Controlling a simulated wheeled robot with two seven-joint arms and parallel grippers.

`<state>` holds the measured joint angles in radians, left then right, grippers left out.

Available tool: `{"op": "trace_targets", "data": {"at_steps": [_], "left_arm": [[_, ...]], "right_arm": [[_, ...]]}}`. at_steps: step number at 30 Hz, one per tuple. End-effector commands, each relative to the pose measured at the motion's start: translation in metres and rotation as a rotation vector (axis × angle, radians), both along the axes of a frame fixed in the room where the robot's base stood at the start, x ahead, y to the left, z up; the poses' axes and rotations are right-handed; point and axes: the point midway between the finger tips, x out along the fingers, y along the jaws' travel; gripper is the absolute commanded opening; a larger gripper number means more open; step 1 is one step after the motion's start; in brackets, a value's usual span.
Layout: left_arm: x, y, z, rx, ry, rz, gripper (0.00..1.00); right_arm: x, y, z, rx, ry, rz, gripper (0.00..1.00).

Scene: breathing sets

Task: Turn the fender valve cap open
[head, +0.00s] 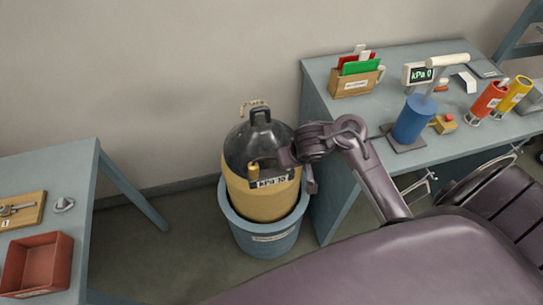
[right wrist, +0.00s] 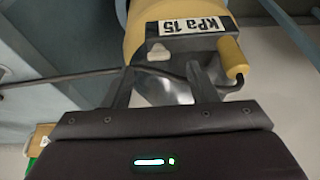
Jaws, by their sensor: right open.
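The fender (head: 275,205) is a yellow, rounded body with a dark top and handle, standing in a blue tub (head: 268,238) on the floor. Its kPa label reads 15 in the right wrist view, where the yellow body (right wrist: 145,20) fills the top. Below the label are a small pale, wedge-shaped piece (right wrist: 158,53) and, to the right, a yellow cylinder (right wrist: 233,58); I cannot tell which is the valve cap. My right gripper (right wrist: 162,72) is open, its fingers spread below the pale piece, nothing between them clearly held. In the head view it (head: 288,158) is at the fender's right side. My left gripper is out of view.
A right table (head: 330,112) holds a wooden card box (head: 356,86), a blue pump (head: 414,122), a kPa display (head: 421,74) and red and yellow cylinders. A left table (head: 78,178) holds a red bin (head: 38,265) and a wooden board. Floor between the tables is mostly clear.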

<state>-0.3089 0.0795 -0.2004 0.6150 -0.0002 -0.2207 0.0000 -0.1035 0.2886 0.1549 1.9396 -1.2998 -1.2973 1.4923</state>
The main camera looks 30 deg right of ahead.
Motion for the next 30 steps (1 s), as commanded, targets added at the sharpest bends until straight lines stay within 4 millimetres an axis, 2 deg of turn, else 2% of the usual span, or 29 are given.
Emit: {"op": "trace_targets", "data": {"at_steps": [1, 4, 12, 18, 30], "left_arm": [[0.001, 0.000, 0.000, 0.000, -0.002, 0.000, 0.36], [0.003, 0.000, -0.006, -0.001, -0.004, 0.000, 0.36], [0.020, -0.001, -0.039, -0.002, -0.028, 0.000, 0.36], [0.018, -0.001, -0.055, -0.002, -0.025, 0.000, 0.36], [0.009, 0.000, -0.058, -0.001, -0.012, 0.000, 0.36]], "right_arm": [[0.001, -0.003, 0.007, -0.016, -0.014, -0.006, 0.53], [0.003, -0.006, 0.005, -0.028, -0.021, -0.011, 0.53], [0.017, -0.009, -0.035, -0.027, -0.020, -0.011, 0.53], [0.027, -0.011, -0.056, -0.026, -0.021, -0.012, 0.53], [0.030, -0.012, -0.061, -0.023, -0.020, -0.012, 0.53]]}}
